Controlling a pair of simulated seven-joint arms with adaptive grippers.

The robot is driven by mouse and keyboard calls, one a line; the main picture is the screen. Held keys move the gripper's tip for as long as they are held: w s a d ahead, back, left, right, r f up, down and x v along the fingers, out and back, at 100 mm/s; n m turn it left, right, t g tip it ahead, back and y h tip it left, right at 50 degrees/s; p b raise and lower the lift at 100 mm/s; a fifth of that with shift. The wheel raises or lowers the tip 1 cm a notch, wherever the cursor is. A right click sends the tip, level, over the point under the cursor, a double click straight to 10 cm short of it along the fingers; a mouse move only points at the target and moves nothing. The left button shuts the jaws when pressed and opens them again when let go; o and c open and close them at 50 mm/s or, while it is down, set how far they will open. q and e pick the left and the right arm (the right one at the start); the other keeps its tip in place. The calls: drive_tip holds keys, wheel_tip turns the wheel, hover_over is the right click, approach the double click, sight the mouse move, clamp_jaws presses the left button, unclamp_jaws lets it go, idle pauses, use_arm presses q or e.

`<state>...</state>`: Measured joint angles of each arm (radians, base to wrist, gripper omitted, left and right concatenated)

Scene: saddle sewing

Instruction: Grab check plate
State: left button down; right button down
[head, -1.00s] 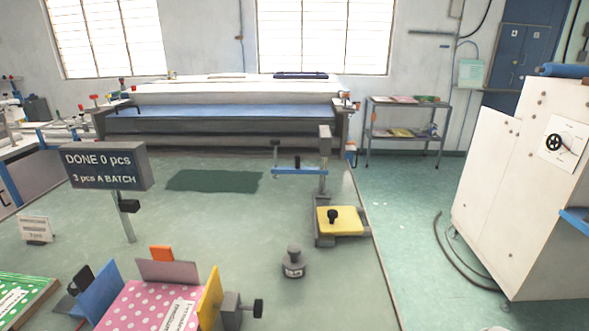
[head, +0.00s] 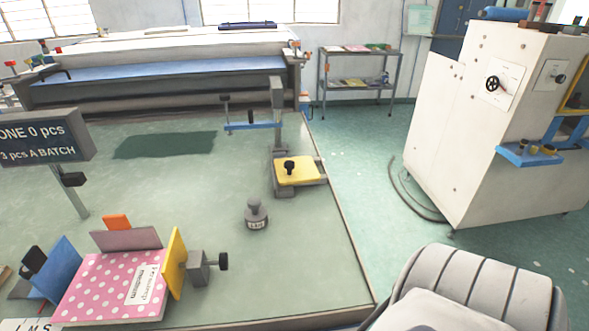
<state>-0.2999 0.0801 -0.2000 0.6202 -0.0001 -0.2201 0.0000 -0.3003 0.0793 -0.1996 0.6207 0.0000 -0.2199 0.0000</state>
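A yellow plate with a black knob (head: 298,171) lies flat on a grey stand (head: 284,193) near the right edge of the green table. It looks like the check plate, but no label on it can be read. A blue bar (head: 252,126) on a grey post stands just behind it. A grey knobbed weight (head: 256,214) with a small label stands on the table in front of it, to the left. Neither of my grippers shows in the head view. A pale ribbed part, likely my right arm, fills the bottom right corner.
A pink dotted booklet (head: 115,288) sits between blue and yellow side plates at front left. A sign (head: 45,137) reading 0 pcs done stands behind it. A white machine (head: 480,140) is on the right. The table (head: 300,270) is bare at its front right.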

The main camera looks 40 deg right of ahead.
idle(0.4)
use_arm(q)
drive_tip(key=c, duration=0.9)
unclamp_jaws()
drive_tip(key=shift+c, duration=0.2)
